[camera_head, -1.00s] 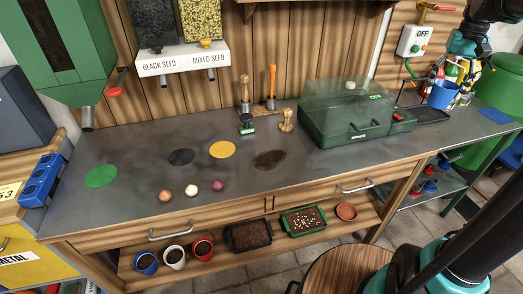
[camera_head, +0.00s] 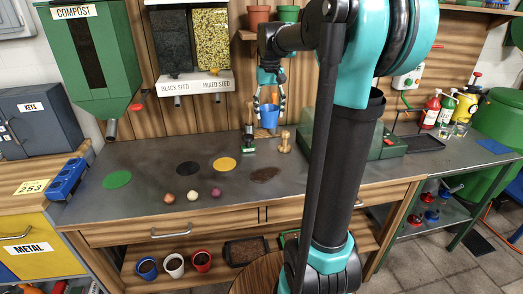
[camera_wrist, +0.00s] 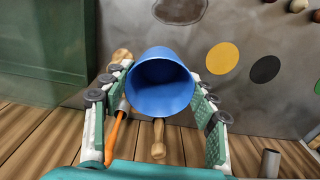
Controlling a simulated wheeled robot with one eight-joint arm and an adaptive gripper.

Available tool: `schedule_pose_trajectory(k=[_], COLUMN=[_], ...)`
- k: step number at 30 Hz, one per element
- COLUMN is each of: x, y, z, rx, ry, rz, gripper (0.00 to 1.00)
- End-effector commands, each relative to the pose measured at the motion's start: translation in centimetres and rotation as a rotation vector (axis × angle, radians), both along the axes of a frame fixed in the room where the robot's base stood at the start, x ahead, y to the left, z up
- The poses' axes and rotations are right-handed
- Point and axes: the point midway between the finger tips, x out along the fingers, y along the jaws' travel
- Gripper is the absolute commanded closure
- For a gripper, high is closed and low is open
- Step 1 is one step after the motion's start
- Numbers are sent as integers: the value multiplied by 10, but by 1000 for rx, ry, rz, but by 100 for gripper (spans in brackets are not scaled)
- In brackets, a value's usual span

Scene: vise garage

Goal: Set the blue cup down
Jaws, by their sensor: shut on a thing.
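The blue cup (camera_head: 270,117) is in my gripper (camera_head: 270,102), in the air above the back of the grey workbench (camera_head: 140,195), in front of the wooden wall. In the wrist view the cup (camera_wrist: 163,82) sits between the two fingers (camera_wrist: 160,98), its open mouth toward the camera. The cup looks empty. Its underside is hidden. Green, black and yellow round spots and a dark brown patch (camera_head: 265,174) lie on the bench.
A stamp (camera_head: 249,143) and a wooden tool (camera_head: 284,143) stand close below the cup. Seed dispensers (camera_head: 195,82) hang at the left. Three small balls (camera_head: 192,195) lie near the front edge. A green propagator (camera_head: 390,147) is partly hidden by my arm.

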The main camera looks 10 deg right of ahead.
Motion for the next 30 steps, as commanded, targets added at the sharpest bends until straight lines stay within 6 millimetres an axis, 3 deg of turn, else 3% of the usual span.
schedule_pose_trajectory(k=[6,12,30], x=[0,0,0], y=[0,0,0], z=[-55,-97,-154], rx=[0,0,0], ry=[0,0,0], rz=[0,0,0], gripper=[64,64,64])
